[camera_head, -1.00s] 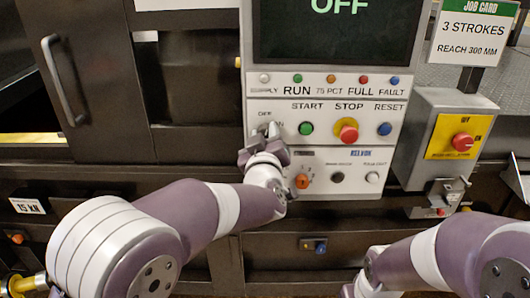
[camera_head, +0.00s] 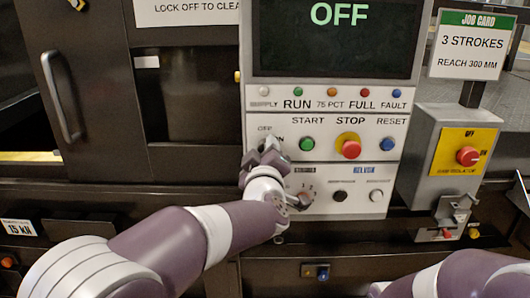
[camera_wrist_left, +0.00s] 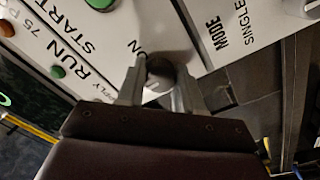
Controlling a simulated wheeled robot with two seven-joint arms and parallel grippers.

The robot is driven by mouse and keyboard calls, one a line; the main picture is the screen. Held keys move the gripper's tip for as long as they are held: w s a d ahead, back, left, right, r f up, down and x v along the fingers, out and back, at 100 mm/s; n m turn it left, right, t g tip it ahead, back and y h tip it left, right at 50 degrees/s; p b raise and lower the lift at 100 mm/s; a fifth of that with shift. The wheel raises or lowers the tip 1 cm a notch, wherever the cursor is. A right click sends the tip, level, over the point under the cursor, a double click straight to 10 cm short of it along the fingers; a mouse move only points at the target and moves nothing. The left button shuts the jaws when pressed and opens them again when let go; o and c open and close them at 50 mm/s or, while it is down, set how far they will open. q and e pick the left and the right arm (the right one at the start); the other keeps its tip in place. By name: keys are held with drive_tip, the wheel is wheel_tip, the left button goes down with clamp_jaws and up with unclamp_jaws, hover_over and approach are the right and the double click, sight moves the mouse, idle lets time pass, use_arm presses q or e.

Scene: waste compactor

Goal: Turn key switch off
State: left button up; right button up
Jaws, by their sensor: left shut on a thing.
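The control panel (camera_head: 322,205) faces me, and its dark screen (camera_head: 335,45) shows green "OFF". I cannot read the key's exact angle. My right arm shows at the lower right, with its gripper out of view.
The green start button (camera_head: 307,144), red stop button (camera_head: 350,147) and blue reset button (camera_head: 385,144) lie right of my gripper. A mode knob (camera_head: 303,198) is close below it. A grey isolator box (camera_head: 420,160) with a red knob stands at the right.

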use_arm(q)
drive_tip(key=shift+f, duration=0.2)
drive_tip(key=o, duration=0.8)
drive_tip(key=shift+o, duration=1.2)
drive_tip(key=shift+r, duration=0.1)
drive_tip(key=s+b, duration=0.3)
drive_tip(key=s, duration=0.9)
drive_tip(key=shift+s, duration=0.35)
